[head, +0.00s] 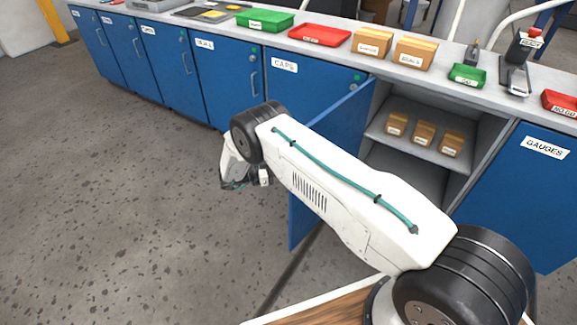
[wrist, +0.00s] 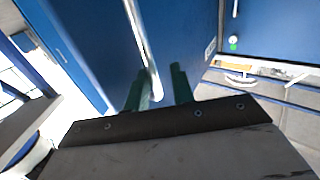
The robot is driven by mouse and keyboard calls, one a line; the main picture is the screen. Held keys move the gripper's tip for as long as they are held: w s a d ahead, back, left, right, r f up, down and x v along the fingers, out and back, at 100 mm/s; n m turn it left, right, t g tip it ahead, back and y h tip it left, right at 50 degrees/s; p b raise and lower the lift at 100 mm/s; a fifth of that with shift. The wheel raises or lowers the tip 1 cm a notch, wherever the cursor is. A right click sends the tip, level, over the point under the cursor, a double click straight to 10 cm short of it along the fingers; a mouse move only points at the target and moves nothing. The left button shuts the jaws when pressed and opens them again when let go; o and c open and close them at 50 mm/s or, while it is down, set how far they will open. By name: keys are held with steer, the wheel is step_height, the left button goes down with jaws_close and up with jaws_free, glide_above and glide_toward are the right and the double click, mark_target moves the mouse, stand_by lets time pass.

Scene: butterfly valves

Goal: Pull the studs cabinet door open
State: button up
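A blue cabinet door (head: 345,117) stands swung out from the counter, to the left of an open compartment (head: 418,140). My arm hides much of the door, and no readable studs label shows. In the wrist view the blue door face (wrist: 185,30) carries a bright bar handle (wrist: 137,35). My gripper (wrist: 162,88) is at the lower end of the handle. Its two dark green fingers are apart, with the handle end between them and a gap at the right finger. In the head view my gripper (head: 243,183) is small and partly hidden by the wrist.
The open compartment holds small cardboard boxes (head: 424,132) on a shelf. Closed blue doors, including CAPS (head: 310,90) and GAUGES (head: 520,190), flank it. Bins and boxes stand on the grey counter (head: 365,62). The speckled floor (head: 130,200) at left is clear.

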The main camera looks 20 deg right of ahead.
steer(key=a, duration=0.7)
steer(key=shift+w, duration=0.2)
